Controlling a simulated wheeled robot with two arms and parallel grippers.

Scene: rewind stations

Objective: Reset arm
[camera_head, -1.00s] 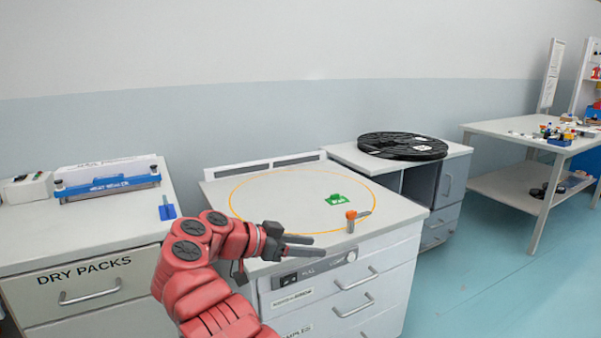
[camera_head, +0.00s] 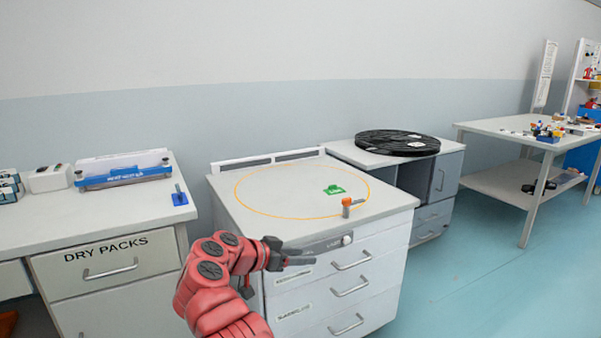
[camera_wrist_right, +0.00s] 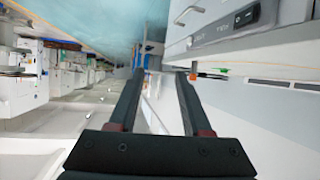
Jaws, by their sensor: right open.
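My left gripper is in neither view.
The middle cabinet top (camera_head: 225,186) bears an orange ring outline, a green tag (camera_head: 334,190) and an orange-topped post (camera_head: 347,203). A black reel (camera_head: 398,142) lies on the cabinet behind right. A blue heat sealer (camera_head: 125,176) stands left. Open floor (camera_head: 470,270) lies right.

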